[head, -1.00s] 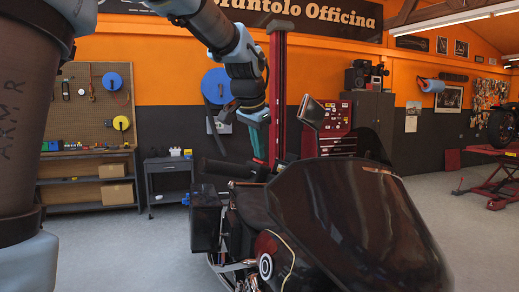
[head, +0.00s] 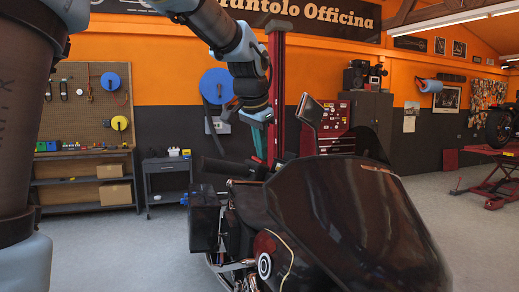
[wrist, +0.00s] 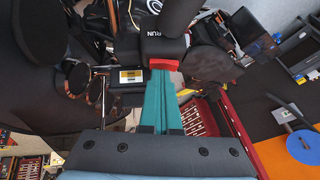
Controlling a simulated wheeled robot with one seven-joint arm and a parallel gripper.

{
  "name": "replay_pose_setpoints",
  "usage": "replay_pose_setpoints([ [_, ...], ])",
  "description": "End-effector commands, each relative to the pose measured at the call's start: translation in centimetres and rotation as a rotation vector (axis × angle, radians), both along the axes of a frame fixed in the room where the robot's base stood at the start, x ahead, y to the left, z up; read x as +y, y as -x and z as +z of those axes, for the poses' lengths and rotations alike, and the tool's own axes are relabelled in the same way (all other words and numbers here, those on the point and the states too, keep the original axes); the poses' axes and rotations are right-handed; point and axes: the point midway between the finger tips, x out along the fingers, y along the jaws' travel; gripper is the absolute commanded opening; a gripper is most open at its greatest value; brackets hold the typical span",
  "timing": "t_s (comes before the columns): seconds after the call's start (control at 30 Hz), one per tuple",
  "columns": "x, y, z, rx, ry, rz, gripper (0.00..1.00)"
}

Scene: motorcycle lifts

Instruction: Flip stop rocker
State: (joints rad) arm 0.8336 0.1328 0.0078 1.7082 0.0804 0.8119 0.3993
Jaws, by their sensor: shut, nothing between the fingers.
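The red stop rocker (wrist: 164,64) sits on a black switch housing (wrist: 172,46) marked "RUN" on the handlebar in the wrist view. My gripper (wrist: 161,76) has its teal fingers together, with nothing between them. Its tips are right at the near edge of the rocker in that view; I cannot tell whether they touch it. In the head view my gripper (head: 262,156) points down over the handlebar area of the dark motorcycle (head: 330,215). The rocker is too small or hidden to make out there.
A mirror (head: 310,112) stands just right of my gripper, and a red lift post (head: 277,95) rises behind it. A red tool chest (head: 336,125), a grey cart (head: 167,175) and shelves (head: 85,190) stand farther back. Open floor lies to the left.

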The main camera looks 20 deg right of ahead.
Motion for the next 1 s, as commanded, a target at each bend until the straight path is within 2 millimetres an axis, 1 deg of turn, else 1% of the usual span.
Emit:
replay_pose_setpoints([
  [0.03,0.1,0.1,-0.6,0.01,-0.009,0.0,0.0],
  [0.17,-0.1,0.1,0.1,0.009,-0.009,0.0,0.0],
  [0.47,-1.1,-0.4,4.1,0.004,-0.003,0.002,0.0],
  [0.53,-0.8,0.0,4.5,-0.002,0.002,0.003,0.0],
  [0.8,0.8,1.9,9.3,-0.003,0.004,0.002,0.0],
  [1.0,1.6,2.9,11.7,-0.002,0.002,0.003,0.0],
])
